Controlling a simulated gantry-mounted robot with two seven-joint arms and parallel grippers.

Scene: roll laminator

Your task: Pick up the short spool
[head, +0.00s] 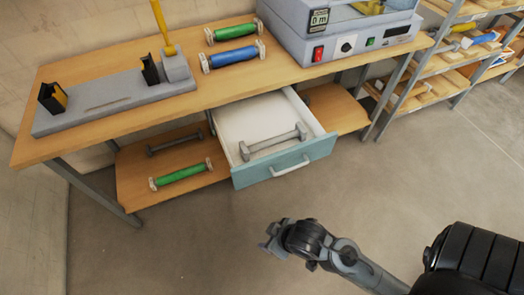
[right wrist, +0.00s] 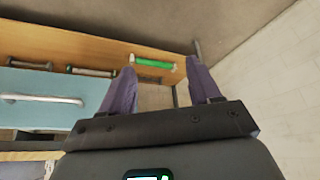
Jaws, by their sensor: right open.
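Several spools are in view, and I cannot tell for certain which one is the short spool. A grey spool (head: 273,141) lies in the open drawer (head: 306,153). A dark grey spool (head: 174,143) and a thin green spool (head: 181,174) lie on the lower shelf; the green spool (right wrist: 152,63) also shows in the right wrist view, beyond the fingers. A thick blue spool (head: 232,55) and another green spool (head: 231,32) lie on the tabletop. My right gripper (head: 272,240) is open and empty, out in front of the drawer. My left gripper is out of view.
A grey fixture (head: 110,95) with a yellow handle sits at the left. The drawer's handle (head: 291,167) juts forward. Shelving stands at the right. The floor (head: 160,240) in front is clear.

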